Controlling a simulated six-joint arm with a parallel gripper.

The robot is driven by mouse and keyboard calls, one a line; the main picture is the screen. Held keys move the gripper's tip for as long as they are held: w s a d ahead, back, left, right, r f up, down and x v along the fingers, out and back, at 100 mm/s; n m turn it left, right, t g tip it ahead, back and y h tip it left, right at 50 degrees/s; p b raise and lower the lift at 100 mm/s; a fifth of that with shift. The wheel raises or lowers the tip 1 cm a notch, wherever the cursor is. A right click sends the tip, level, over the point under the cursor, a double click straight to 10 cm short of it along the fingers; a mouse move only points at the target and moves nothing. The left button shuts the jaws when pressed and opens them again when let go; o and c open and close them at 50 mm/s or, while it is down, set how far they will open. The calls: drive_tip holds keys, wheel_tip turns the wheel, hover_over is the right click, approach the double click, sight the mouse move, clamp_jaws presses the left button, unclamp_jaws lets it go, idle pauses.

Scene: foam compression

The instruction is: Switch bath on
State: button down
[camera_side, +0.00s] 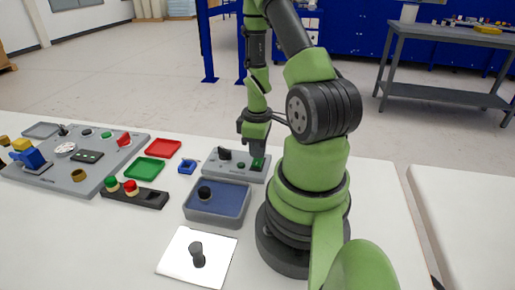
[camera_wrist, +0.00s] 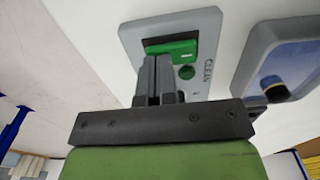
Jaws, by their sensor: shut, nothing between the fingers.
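A grey control panel (camera_side: 228,172) labelled CLEAN lies on the white table, and it also shows in the wrist view (camera_wrist: 208,22). It carries a green rocker switch (camera_wrist: 172,48) in a dark recess, a small round green button (camera_wrist: 187,72) and a black part. The blue-floored bath (camera_side: 230,203) with a grey rim sits just in front of the panel. A dark round-topped piece (camera_side: 204,193) stands in it. My gripper (camera_side: 257,161) points down with its fingers shut and empty. Its fingertips (camera_wrist: 165,62) are at the green rocker and partly hide it; I cannot tell whether they touch.
Left of the panel are a small blue part (camera_side: 187,167), red tray (camera_side: 163,149), green tray (camera_side: 145,169) and black block (camera_side: 135,195) with green and red knobs. A larger grey board (camera_side: 75,165) lies far left. A white plate (camera_side: 180,262) with a dark piece is in front.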

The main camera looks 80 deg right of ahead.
drive_tip(key=shift+f, duration=0.1)
idle(0.4)
drive_tip(key=shift+a+r, duration=0.3)
drive_tip(key=shift+a, duration=0.4)
wheel_tip(320, 180, up, 14)
drive_tip(key=d, duration=0.2)
idle(0.4)
drive_tip(key=shift+d+f, duration=0.1)
